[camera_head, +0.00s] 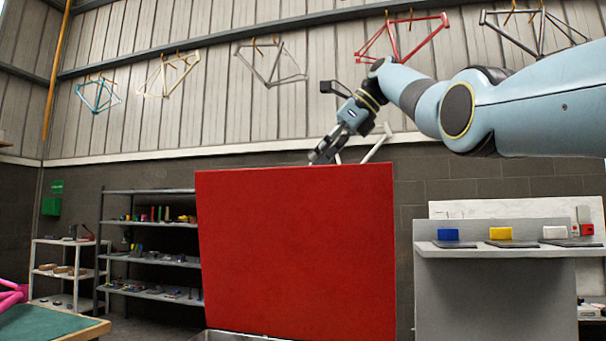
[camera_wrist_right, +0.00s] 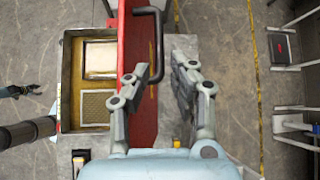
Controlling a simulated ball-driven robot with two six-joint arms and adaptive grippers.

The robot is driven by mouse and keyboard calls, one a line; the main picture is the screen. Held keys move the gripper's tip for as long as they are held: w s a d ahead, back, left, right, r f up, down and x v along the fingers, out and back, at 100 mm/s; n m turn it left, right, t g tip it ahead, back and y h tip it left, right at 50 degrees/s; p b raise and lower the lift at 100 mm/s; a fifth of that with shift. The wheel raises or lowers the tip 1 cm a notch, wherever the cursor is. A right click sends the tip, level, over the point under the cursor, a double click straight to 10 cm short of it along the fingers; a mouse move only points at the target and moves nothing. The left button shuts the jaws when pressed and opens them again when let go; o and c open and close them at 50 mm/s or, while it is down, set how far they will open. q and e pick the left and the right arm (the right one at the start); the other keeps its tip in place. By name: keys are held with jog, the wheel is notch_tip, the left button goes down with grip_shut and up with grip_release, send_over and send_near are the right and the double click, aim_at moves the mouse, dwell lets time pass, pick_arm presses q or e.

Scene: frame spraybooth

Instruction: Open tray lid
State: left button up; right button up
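The red tray lid (camera_head: 297,255) stands upright in the head view and hides most of what is behind it. In the right wrist view the lid (camera_wrist_right: 145,110) shows nearly edge-on, with a black bar handle (camera_wrist_right: 159,40) on its right face. The tray (camera_wrist_right: 66,85) lies open to the left of the lid. My right gripper (camera_head: 320,155) is above the lid's top edge in the head view. In the wrist view its fingers (camera_wrist_right: 163,76) are spread, with the handle's near end between them; I see no grip on it. A small dark gripper, apparently my left (camera_wrist_right: 30,90), shows at the left edge.
A grey stand (camera_head: 490,253) with blue, yellow and white blocks is on the right. Shelves (camera_head: 150,260) stand at the left behind the lid. A green-topped table (camera_head: 40,325) is at the lower left. Bike frames hang along the wall.

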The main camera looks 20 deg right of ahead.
jog(key=v, duration=0.2)
jog(key=shift+s+d+r, duration=0.1)
jog(key=shift+s+r, duration=0.05)
jog(key=shift+r, duration=0.05)
dwell(0.3)
